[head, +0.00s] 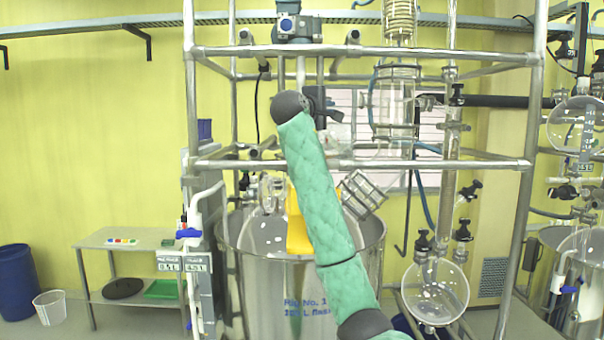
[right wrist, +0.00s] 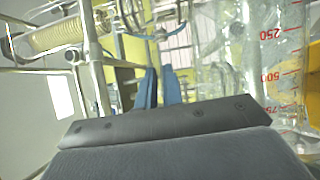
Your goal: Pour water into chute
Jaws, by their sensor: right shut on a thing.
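A yellow chute (head: 298,232) stands at the mouth of the large steel vessel (head: 262,285), partly hidden behind my right arm. My right gripper (head: 322,106) is raised high above the chute, in front of the reactor's glassware. In the right wrist view its blue fingers (right wrist: 158,88) are close together. A clear measuring beaker (right wrist: 268,75) with red graduation marks fills the right side of that view, close to the fingers. My right gripper is shut on it; the exact contact is hard to see. I cannot make out the water level. My left gripper is not in view.
Steel frame bars (head: 430,164) cross in front of and around the glassware. A round glass flask (head: 436,292) hangs at the lower right. A low table (head: 122,240) and a blue drum (head: 14,285) stand at the left. The floor between table and vessel looks mostly clear.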

